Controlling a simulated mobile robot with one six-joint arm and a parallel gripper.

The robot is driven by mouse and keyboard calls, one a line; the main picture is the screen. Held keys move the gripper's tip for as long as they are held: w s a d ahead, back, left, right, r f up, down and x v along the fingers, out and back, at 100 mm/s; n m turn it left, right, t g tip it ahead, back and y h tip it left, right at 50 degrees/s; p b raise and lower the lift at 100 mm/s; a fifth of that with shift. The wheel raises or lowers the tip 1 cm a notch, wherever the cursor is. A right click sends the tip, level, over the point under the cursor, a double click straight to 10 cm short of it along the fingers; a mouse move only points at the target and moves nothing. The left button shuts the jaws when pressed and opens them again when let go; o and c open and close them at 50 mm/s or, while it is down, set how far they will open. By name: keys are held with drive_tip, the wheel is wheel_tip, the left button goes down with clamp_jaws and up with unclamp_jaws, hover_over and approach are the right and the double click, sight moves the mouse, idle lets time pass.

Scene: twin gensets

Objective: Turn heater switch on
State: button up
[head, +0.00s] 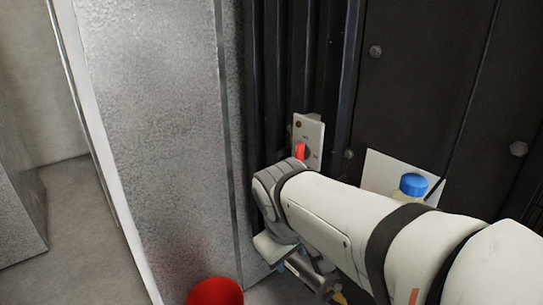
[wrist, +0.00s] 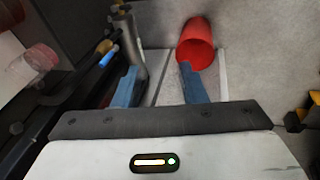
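The heater switch (head: 309,132) is a pale plate on the dark ribbed panel in the head view, with a small dark red spot near its top. Its red knob (head: 301,152) stands just above my wrist in that picture, and my arm hides what lies below it. I cannot make out the switch in the wrist view. My gripper (wrist: 158,80) shows two blue fingers well apart in the wrist view, with nothing held between them. It points down toward the floor area, and it is mostly hidden behind my arm in the head view.
A red bucket (head: 215,292) stands on the floor; it also shows beyond the right finger in the wrist view (wrist: 197,42). A blue-capped bottle (head: 412,188) is behind my arm. A grey metal panel (head: 165,130) stands left of the switch. A metal post (wrist: 127,45) is near the left finger.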

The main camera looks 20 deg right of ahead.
drive_tip(key=w+d+f+n+h+b, duration=0.2)
drive_tip(key=w+d+n+h+b, duration=0.3)
drive_tip(key=w, duration=0.3)
drive_tip(key=n+t+h+b, duration=0.3)
drive_tip(key=n+h+b, duration=0.7)
drive_tip(key=n, duration=0.3)
approach(296, 153)
drive_tip(key=d, duration=0.2)
drive_tip(key=x, duration=0.7)
drive_tip(key=shift+w+d+r, duration=0.1)
drive_tip(key=shift+w+d, duration=0.15)
drive_tip(key=shift+w, duration=0.1)
clamp_jaws()
